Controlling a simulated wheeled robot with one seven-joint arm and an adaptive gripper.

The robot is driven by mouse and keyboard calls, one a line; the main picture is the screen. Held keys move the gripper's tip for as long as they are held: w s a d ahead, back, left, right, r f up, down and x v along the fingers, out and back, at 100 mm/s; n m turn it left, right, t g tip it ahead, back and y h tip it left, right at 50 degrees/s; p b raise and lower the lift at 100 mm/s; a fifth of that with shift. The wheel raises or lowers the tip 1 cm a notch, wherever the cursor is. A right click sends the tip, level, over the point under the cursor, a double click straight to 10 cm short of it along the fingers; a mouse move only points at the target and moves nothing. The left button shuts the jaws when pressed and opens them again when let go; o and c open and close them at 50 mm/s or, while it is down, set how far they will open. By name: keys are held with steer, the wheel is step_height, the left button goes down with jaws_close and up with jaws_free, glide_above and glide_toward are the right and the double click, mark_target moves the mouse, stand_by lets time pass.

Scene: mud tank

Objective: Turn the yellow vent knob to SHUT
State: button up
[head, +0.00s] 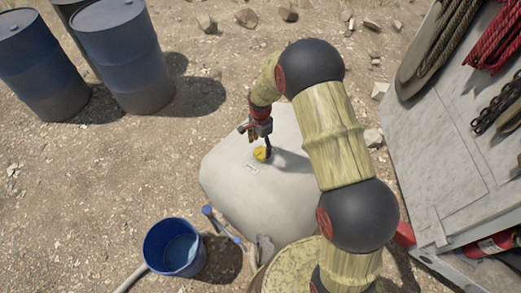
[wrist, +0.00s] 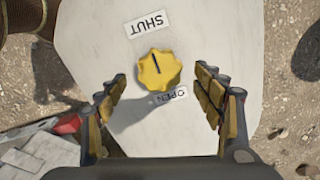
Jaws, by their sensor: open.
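The yellow vent knob (head: 262,154) stands on top of the pale tank (head: 225,185) in the head view, just below my gripper (head: 258,134). In the wrist view the scalloped knob (wrist: 160,70) lies ahead of and between the spread fingers of my gripper (wrist: 160,78). The fingers are open and none visibly touches the knob. A dark line on the knob runs from near its middle up towards the SHUT label (wrist: 149,25). The OPEN label (wrist: 168,95) lies on the opposite side, below the knob.
A blue bucket (head: 174,247) stands at the lower left of the tank. Blue drums (head: 122,55) stand at the upper left. A pale panel with ropes (head: 440,150) and chains is at the right. Bare, stony ground lies left of the tank.

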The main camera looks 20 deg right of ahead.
mark_target(261, 153)
step_height(261, 153, up, 8)
steer(key=shift+r, duration=0.15)
stand_by(0.3)
stand_by(0.3)
steer(key=s+r+n+t+b, duration=0.2)
steer(key=s+r+n, duration=0.5)
steer(key=s+r, duration=0.5)
steer(key=s+r+n+t+b, duration=0.2)
steer(key=s+r+n, duration=0.5)
steer(key=s+r, duration=0.6)
steer(key=s+t, duration=0.1)
steer(key=s, duration=0.4)
steer(key=shift+s+d+r+t, duration=0.2)
steer(key=shift+r+t, duration=0.05)
steer(key=shift+t, duration=0.05)
